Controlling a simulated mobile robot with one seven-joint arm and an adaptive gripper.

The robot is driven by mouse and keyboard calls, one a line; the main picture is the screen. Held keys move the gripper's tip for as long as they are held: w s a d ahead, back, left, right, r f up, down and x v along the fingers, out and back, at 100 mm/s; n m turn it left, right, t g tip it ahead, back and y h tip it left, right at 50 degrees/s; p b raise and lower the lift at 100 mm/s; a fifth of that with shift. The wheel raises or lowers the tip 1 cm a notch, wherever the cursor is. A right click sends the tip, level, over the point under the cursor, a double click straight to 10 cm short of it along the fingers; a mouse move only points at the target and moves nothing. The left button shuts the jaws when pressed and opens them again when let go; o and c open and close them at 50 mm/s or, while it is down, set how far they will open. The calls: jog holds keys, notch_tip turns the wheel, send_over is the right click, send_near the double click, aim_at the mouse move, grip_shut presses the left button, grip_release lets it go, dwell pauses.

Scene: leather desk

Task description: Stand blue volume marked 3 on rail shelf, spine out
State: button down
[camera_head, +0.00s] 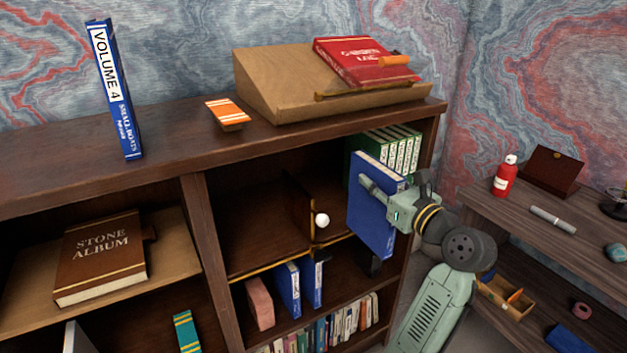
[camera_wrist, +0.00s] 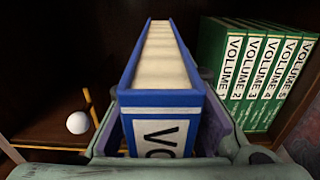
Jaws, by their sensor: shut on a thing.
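My gripper (camera_head: 384,197) is shut on a blue book (camera_head: 372,222) in front of the right part of the upper shelf compartment. In the wrist view the blue book (camera_wrist: 160,98) is upright between the fingers, its spine towards me. Only "VO" of its label shows; the number is hidden. The shelf with a brass rail (camera_head: 262,268) along its front edge lies behind and left of the book. Several green volumes (camera_head: 392,148) stand at its right end, spines out; they also show in the wrist view (camera_wrist: 262,75). I cannot tell whether the book touches the shelf.
A dark divider with a white knob (camera_head: 321,220) stands left of the book. The compartment's left part is bare. Blue books (camera_head: 290,288) and a pink one (camera_head: 260,303) stand below. A blue Volume 4 (camera_head: 114,92) and a sloped stand (camera_head: 285,85) with a red book are on top.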

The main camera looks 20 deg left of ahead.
jog(key=f+p+x, duration=0.1)
jog(key=p+x, duration=0.2)
jog(key=x, duration=1.3)
jog(key=shift+w+a, duration=0.15)
jog(key=shift+a, duration=0.1)
jog(key=shift+f, duration=0.15)
jog(key=c, duration=1.4)
grip_release()
jog(key=shift+f, duration=0.1)
jog(key=b+v, duration=0.2)
jog(key=v, duration=1)
